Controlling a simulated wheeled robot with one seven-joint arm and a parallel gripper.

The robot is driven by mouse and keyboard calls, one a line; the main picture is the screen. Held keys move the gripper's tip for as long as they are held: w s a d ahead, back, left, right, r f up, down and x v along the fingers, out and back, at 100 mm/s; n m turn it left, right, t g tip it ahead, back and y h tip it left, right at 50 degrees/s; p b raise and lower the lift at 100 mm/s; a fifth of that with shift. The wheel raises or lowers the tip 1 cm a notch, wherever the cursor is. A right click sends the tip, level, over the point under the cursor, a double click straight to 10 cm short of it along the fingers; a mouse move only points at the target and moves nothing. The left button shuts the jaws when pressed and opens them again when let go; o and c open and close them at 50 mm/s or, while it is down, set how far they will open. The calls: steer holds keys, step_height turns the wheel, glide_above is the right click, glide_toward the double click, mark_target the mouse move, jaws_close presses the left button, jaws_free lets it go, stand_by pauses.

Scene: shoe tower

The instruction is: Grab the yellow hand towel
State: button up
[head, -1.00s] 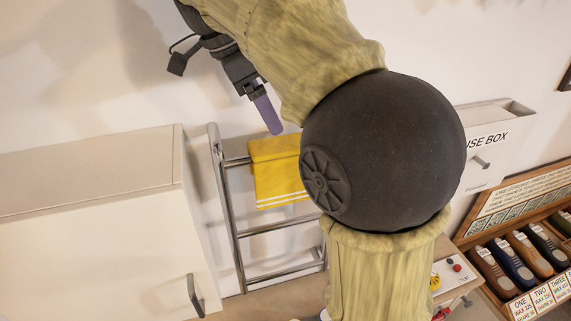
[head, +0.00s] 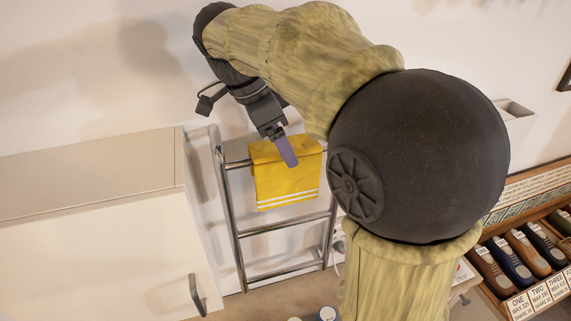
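The yellow hand towel (head: 285,182) with white stripes near its lower edge hangs over the top rung of a metal ladder rack (head: 232,222). My gripper (head: 288,153) points down in front of the towel's upper part in the head view. One purple finger shows over the towel; the other finger is hidden, so I cannot tell how far apart they are. I cannot tell whether the finger touches the cloth. The towel hangs straight on the rung.
A white cabinet (head: 90,235) with a dark handle (head: 197,295) stands left of the rack. A wooden rack of shoes (head: 515,262) is at the right. The wall is close behind the towel.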

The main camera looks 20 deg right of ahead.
mark_target(285, 172)
steer(key=p+x, duration=0.2)
steer(key=x, duration=0.2)
steer(key=shift+s+f, duration=0.1)
steer(key=shift+s, duration=0.05)
steer(key=shift+d+f, duration=0.1)
steer(key=shift+f, duration=0.35)
steer(key=shift+f, duration=0.25)
stand_by(0.4)
steer(key=c, duration=1.1)
steer(key=shift+r, duration=0.1)
